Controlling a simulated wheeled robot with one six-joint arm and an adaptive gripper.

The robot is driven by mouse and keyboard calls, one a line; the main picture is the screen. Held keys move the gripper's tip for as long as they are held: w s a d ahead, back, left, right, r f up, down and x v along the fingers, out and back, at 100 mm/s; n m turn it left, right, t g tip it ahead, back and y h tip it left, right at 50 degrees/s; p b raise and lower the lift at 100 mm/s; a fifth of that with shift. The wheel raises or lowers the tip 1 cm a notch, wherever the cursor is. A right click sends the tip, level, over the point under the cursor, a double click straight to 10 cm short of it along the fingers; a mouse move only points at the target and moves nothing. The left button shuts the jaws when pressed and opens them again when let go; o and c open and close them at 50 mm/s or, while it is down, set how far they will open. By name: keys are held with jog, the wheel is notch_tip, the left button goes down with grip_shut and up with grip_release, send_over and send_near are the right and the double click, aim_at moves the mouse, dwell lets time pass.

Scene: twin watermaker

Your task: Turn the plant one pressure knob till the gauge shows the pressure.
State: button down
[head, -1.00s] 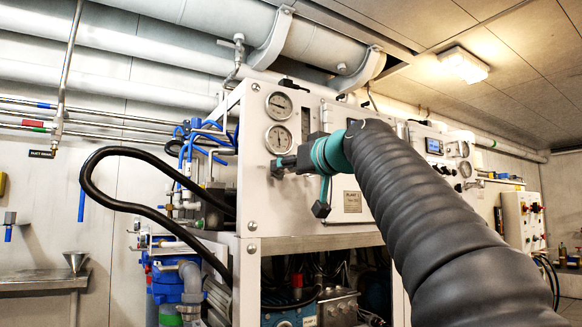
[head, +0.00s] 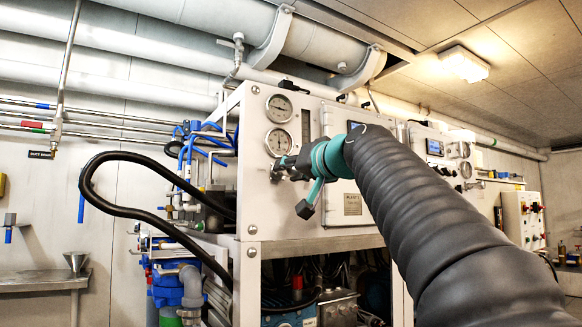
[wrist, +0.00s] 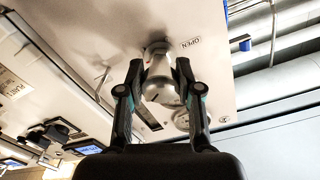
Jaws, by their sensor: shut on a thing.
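The pressure knob (wrist: 160,84) is a silver, flared knob on the white panel, between my two fingertips in the wrist view. My gripper (wrist: 159,72) is shut on it, one finger on each side. In the head view my gripper (head: 281,167) reaches the panel just below the lower gauge, and the knob is mostly hidden behind it. Two round gauges, the upper (head: 279,108) and the lower (head: 278,141), sit one above the other at the panel's left. Their dials face me, but the readings are too small to tell.
A placard (head: 352,204) is on the panel right of my gripper. A black hose (head: 88,190) loops out at the left. Blue tubes (head: 190,145) run beside the frame. Pipes (head: 140,40) cross overhead. A red-buttoned control box (head: 523,218) is at the far right.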

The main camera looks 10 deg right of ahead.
jog(key=shift+r+m+p, duration=0.1)
jog(key=shift+m+p, duration=0.4)
jog(key=shift+m, duration=1)
jog(key=c, duration=0.7)
grip_release()
jog(key=shift+c, duration=0.2)
jog(key=v, duration=1.2)
